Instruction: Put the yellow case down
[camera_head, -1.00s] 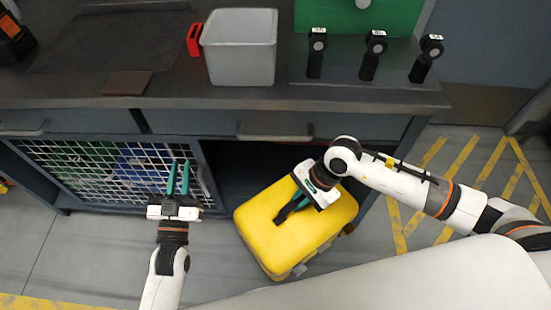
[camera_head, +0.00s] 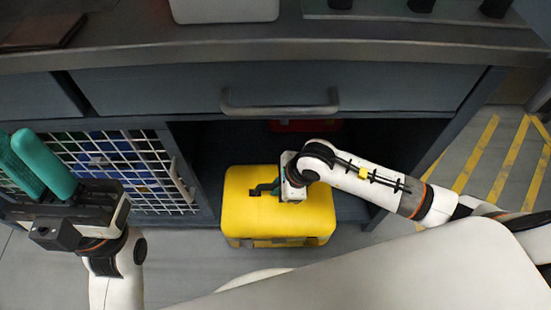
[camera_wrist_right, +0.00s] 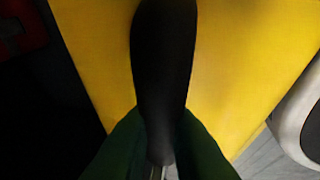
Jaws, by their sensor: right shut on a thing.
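The yellow case (camera_head: 278,216) is at the opening of the open bay under the workbench, its front edge toward me. It looks level; I cannot tell whether its underside touches anything. My right gripper (camera_head: 266,188) is shut on the case's dark handle, on top. In the right wrist view the black handle (camera_wrist_right: 164,75) runs between the green fingers, with the yellow case (camera_wrist_right: 235,70) behind it. My left gripper (camera_head: 28,160) is at the far left before the mesh door, its teal fingers apart and empty.
The dark open bay (camera_head: 215,140) has a red thing (camera_head: 305,126) at its back. A wire mesh door (camera_head: 125,165) stands to its left and a drawer with a handle (camera_head: 280,103) above it. A grey bin (camera_head: 224,10) sits on the worktop. Striped floor lies right.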

